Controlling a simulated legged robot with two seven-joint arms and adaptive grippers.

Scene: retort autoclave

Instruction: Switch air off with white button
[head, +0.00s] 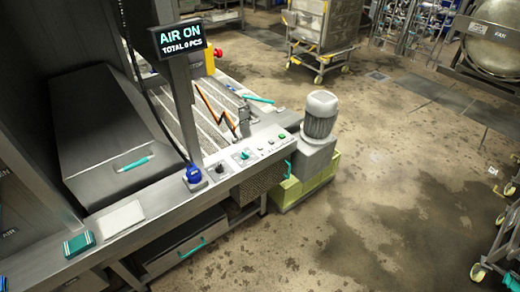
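A black display (180,38) on a grey post reads "AIR ON" and "TOTAL 0 PCS". Below it, a pale control panel (232,162) runs along the machine's front edge. On it are a blue knob or button (193,174) at the post's foot, a dark knob (219,170) and a green knob (243,154). Several small buttons continue to the right, one of them pale (270,142); they are too small to tell their colours surely. Neither of my grippers is in view.
A grey motor (320,115) stands just right of the panel on a yellow-green base (310,180). A red emergency button (218,52) is behind the post. A wheeled steel cart (320,35) stands farther back. The wet, stained floor (390,190) at right is mostly free.

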